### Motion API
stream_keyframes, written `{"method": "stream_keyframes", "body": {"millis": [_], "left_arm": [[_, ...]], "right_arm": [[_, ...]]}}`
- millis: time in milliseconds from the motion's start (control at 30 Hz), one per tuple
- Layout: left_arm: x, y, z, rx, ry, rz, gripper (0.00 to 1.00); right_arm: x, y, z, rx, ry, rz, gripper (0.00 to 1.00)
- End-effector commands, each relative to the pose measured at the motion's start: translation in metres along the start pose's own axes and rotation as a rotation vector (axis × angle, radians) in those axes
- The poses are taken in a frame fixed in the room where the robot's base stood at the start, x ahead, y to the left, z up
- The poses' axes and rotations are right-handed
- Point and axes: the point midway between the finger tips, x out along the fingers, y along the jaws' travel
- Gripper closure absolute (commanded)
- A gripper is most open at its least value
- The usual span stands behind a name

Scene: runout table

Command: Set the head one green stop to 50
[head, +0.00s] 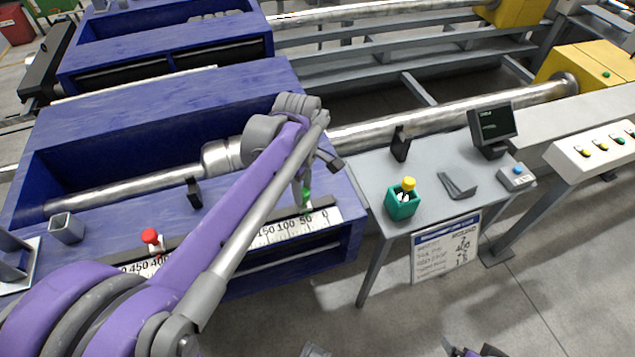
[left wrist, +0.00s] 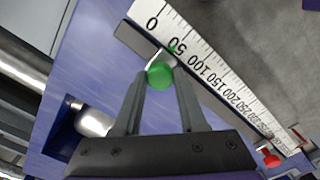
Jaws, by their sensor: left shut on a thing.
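The green stop (head: 307,194) sits on the rail along the white scale (head: 273,234) on the front of the blue head. My left gripper (left wrist: 160,82) is shut on the green stop, with one finger on either side of the knob. In the head view the left gripper (head: 303,190) is partly hidden by its own wrist.
A metal bar (head: 460,109) runs through the head. A grey side table (head: 435,200) holds a green box (head: 402,203) with a yellow-topped thing, a small monitor (head: 492,122) and a blue-button box (head: 516,177). A notice (head: 445,248) hangs on its front. Floor is clear in front.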

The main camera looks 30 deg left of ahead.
Motion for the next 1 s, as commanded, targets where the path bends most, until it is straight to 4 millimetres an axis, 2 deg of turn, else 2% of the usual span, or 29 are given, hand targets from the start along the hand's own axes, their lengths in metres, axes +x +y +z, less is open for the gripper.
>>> {"method": "stream_keyframes", "body": {"millis": [267, 300, 467, 800, 867, 1000], "left_arm": [[-0.001, -0.004, -0.004, -0.001, 0.001, 0.001, 1.00], [-0.001, -0.004, -0.004, -0.001, 0.001, 0.001, 0.57], [0.000, -0.004, -0.004, -0.001, 0.001, 0.001, 0.29], [-0.003, -0.004, -0.004, -0.001, 0.000, 0.001, 0.29], [-0.009, -0.004, -0.004, -0.001, 0.000, 0.001, 0.29], [-0.033, -0.004, -0.004, -0.001, 0.000, 0.001, 0.29]], "right_arm": [[-0.001, 0.000, 0.000, 0.000, 0.000, 0.000, 0.00], [-0.001, 0.000, 0.000, 0.000, 0.000, 0.000, 0.00], [-0.001, 0.000, 0.000, 0.000, 0.000, 0.000, 0.00], [-0.001, 0.000, -0.001, 0.000, 0.000, 0.000, 0.00], [-0.002, 0.000, -0.001, 0.000, 0.001, 0.000, 0.00], [-0.005, 0.000, -0.003, 0.000, 0.002, 0.000, 0.00]]}}
